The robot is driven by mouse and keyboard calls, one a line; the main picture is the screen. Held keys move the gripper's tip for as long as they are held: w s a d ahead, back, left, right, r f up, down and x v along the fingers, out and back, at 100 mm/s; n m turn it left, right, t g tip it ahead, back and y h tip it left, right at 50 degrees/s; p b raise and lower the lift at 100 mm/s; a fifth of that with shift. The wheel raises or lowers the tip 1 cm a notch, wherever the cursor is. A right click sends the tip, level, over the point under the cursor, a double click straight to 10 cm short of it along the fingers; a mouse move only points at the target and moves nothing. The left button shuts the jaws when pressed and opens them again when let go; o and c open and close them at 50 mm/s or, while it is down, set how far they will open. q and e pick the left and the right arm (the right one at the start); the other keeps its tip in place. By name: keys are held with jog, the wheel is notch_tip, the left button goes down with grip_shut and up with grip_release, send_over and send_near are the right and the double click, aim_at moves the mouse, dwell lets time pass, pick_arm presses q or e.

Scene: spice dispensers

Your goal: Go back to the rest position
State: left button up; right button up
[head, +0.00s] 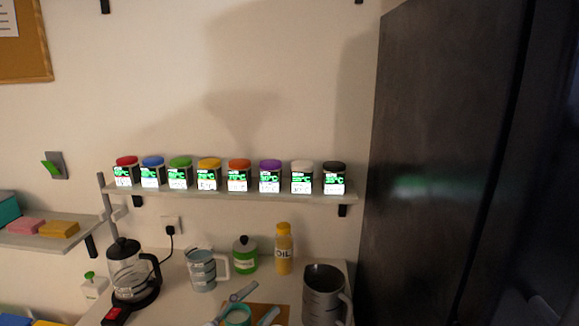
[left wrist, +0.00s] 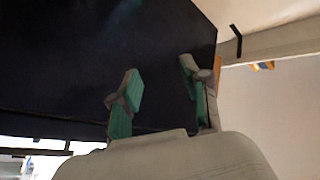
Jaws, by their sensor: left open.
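My left gripper (head: 262,300) shows at the bottom middle of the head view, low in front of the counter. My right gripper is not in view.
A shelf (head: 230,194) holds several spice dispensers with coloured lids. A kettle (head: 129,272), a measuring jug (head: 200,270), a green jar (head: 244,257), an oil bottle (head: 283,250) and a grey pitcher (head: 322,296) stand on the counter. A tall dark cabinet (head: 440,160) blocks the right.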

pick_arm(q)
jog(key=a+f+n+t+y, duration=0.2)
jog(key=a+f+n+y, duration=0.1)
jog(key=a+n+y, duration=0.45)
jog(key=a+f+n+t+y, duration=0.2)
jog(key=a+f+n+y, duration=0.1)
jog(key=a+n+y, duration=0.4)
jog(key=s+a+f+n+g+y, duration=0.1)
jog(key=s+f+g+y, duration=0.15)
jog(key=f, duration=0.25)
jog(key=s+a+f+n+g+y, duration=0.1)
jog(key=s+a+f+g, duration=0.1)
jog(key=s+f+g, duration=0.15)
jog(key=s+d+f+m+g+h, duration=0.1)
jog(key=s+f+g, duration=0.45)
jog(key=s, duration=0.45)
jog(key=s+d+f+m+g+h, duration=0.1)
jog(key=s+d+f+g, duration=0.1)
jog(key=s+f+g, duration=0.5)
notch_tip(320, 180, down, 26)
jog(key=s+t+b, duration=0.2)
jog(key=s, duration=0.1)
jog(key=s+a+f+b, duration=0.2)
jog(key=s+a+f, duration=0.1)
jog(key=s+f, duration=1.3)
notch_tip(320, 180, down, 3)
jog(key=shift+s+a+f+g, duration=0.15)
jog(key=shift+s+f+g, duration=0.05)
jog(key=shift+s+g, duration=0.2)
